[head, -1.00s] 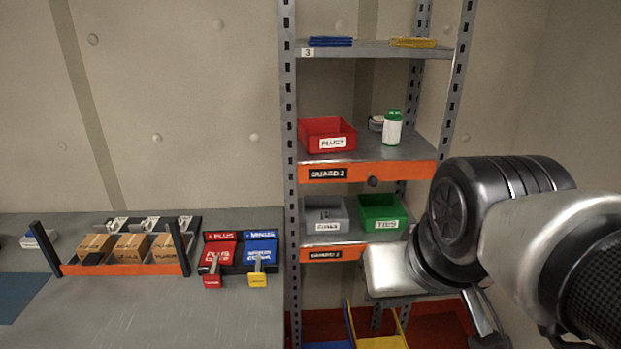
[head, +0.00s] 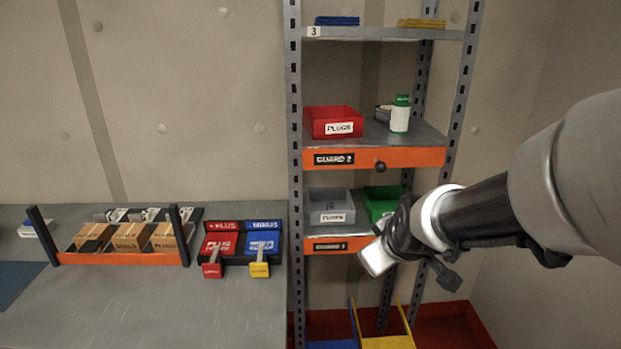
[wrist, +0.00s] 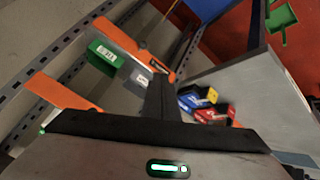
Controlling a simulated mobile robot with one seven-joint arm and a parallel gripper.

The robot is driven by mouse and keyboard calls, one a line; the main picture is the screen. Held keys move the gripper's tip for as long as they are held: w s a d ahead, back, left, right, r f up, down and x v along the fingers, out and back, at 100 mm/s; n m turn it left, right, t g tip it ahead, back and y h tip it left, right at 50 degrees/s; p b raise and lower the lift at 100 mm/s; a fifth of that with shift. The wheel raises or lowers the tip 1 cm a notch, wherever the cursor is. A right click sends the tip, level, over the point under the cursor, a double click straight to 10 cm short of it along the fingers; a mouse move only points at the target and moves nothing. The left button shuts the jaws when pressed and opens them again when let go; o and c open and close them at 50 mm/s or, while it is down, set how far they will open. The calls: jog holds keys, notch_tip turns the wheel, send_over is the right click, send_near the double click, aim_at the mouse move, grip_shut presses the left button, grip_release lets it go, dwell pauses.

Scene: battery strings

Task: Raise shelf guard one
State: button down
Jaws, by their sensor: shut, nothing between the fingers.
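Shelf guard one is the lower orange bar (head: 325,245) across the front of the lower shelf in the head view. Its label is too small to read clearly, and its right part is hidden behind my gripper. In the wrist view an orange bar with a dark label (wrist: 128,44), beside the green and grey bins, looks like the same guard. My gripper (head: 375,262) is shut and empty, in front of and just below the guard's right part. Its dark fingers show in the wrist view (wrist: 160,95). I cannot tell whether they touch the guard.
Guard 2 (head: 408,158) with a dark knob crosses the shelf above. The lower shelf holds a grey bin (head: 331,208) and a green bin (head: 382,201). Shelf uprights (head: 296,150) stand either side. A bench (head: 150,315) with a box rack is at left; yellow and blue bins are below.

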jog(key=w+d+f+n+t+h+b, duration=0.1)
jog(key=w+d+f+n+b, duration=0.25)
jog(key=f, duration=0.35)
jog(key=w+d+f+n+t+h+b, duration=0.2)
jog(key=w+f+n, duration=0.2)
jog(key=f, duration=0.4)
jog(key=w+d+f+n+t+h+b, duration=0.1)
jog(key=w+d+f+n+b, duration=0.25)
jog(key=f, duration=0.35)
jog(key=a+f+n+t+y+b, duration=0.3)
jog(key=f+n+t+b, duration=0.3)
jog(key=n, duration=1.2)
notch_tip(320, 180, down, 3)
jog(key=shift+a+r+y, duration=0.1)
jog(key=shift+a+y, duration=0.05)
jog(key=shift+y, duration=0.35)
jog(key=w+r+b, duration=0.1)
jog(key=w+r, duration=0.3)
jog(key=w, duration=0.6)
jog(key=shift+w+r+b, duration=0.15)
jog(key=shift+w+b, duration=0.15)
jog(key=shift+b, duration=0.05)
